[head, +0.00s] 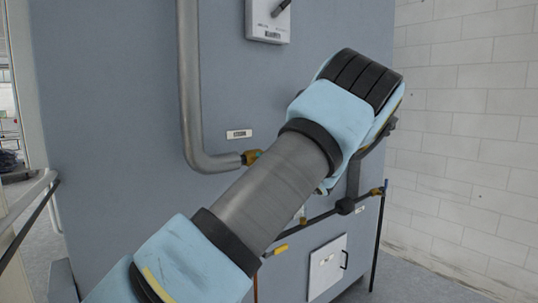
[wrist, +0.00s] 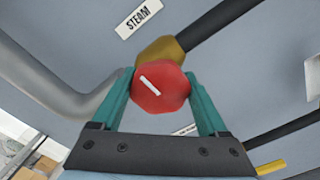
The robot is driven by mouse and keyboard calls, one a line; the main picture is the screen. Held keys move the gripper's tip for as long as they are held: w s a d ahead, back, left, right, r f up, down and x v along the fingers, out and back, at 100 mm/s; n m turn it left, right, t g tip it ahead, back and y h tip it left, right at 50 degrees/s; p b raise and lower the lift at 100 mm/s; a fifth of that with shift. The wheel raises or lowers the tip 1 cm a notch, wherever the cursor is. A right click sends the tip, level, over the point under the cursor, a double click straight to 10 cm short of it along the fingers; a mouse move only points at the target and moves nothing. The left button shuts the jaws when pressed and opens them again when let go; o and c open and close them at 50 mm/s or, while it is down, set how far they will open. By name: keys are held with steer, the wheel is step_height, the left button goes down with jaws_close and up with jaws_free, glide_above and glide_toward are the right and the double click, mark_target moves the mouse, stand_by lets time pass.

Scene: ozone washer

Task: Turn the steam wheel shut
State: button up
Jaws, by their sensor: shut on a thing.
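The steam wheel (wrist: 162,94) is a red, roughly round knob with a short white bar on its face, seen in the wrist view. The white bar lies slanted, from upper left to lower right. The knob sits in front of a brass valve body (wrist: 160,50). My gripper (wrist: 158,76) has its two teal fingers shut on the knob, one on each side. In the head view my arm hides the red knob. The steam label (head: 239,134) there is above the brass fitting, and it also shows in the wrist view (wrist: 139,18).
A grey pipe (head: 190,90) runs down the blue-grey washer cabinet (head: 110,110) and bends toward the valve. A white box (head: 268,20) is above. Darker pipework with a black joint (head: 345,206) and a white panel (head: 327,268) are at lower right.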

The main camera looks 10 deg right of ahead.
steer(key=shift+f+m+p, duration=0.15)
steer(key=shift+m+p, duration=0.15)
steer(key=shift+m, duration=0.1)
steer(key=o, duration=1.3)
steer(key=shift+c, duration=0.2)
steer(key=shift+s, duration=0.1)
steer(key=b+v, duration=0.4)
steer(key=v, duration=0.6)
steer(key=shift+s+d, duration=0.2)
steer(key=shift+s, duration=0.1)
